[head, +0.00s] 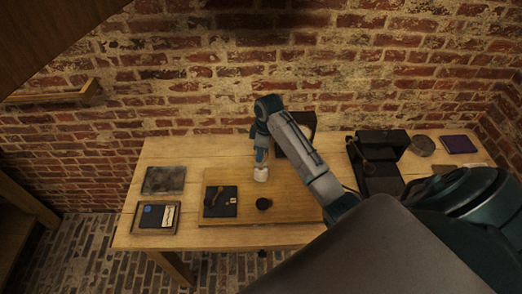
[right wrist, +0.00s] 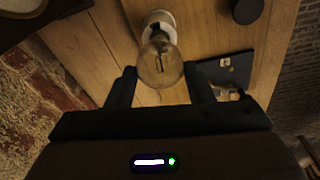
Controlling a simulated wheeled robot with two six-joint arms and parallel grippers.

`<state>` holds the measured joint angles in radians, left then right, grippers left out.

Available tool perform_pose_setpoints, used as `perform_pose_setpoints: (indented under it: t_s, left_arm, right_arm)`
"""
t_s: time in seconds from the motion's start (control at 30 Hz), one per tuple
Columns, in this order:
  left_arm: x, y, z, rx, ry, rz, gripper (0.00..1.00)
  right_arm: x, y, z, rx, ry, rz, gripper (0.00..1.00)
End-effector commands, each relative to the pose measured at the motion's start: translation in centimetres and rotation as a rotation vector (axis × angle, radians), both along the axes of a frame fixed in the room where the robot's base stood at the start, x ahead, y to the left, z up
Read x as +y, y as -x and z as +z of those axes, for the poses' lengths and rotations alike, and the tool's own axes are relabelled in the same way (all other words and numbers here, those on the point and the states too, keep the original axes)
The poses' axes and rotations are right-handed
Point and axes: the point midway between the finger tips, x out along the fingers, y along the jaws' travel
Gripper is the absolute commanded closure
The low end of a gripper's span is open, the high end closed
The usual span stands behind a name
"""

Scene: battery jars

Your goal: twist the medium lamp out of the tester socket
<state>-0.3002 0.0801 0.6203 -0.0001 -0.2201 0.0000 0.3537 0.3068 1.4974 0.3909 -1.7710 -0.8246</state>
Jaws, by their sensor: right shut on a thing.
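The medium lamp, a clear glass bulb (right wrist: 160,66), sits upright in the pale tester socket (right wrist: 156,24) in the right wrist view. In the head view the pale socket (head: 261,174) stands on the wooden board, and the lamp is mostly hidden by my gripper. My right gripper (head: 261,163) comes down from above onto the lamp. In the right wrist view its two dark fingers (right wrist: 160,78) are on either side of the glass, shut on it. My left gripper is in neither view.
The wooden board (head: 294,208) also carries a dark panel with a lever (head: 220,202) and a round black part (head: 264,204). A tray with cards (head: 155,217) and a dark grey slab (head: 164,180) lie left. A black box-like device (head: 380,145) stands right.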

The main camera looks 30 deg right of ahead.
Motion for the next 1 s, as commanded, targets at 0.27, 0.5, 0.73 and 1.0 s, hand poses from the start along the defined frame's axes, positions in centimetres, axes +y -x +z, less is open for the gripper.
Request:
perform_pose_setpoints:
  t_s: [0.27,0.5,0.73,1.0]
  left_arm:
    - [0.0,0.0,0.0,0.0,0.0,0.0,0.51]
    - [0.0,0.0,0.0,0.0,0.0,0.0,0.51]
    - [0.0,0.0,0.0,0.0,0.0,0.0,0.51]
    - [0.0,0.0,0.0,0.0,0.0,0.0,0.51]
  right_arm:
    - [0.0,0.0,0.9,0.0,0.0,-0.001,0.8]
    - [0.0,0.0,1.6,-0.001,0.001,-0.001,0.8]
    - [0.0,0.0,1.7,-0.001,0.001,-0.001,0.8]
    - [0.0,0.0,2.6,-0.001,0.001,-0.001,0.8]
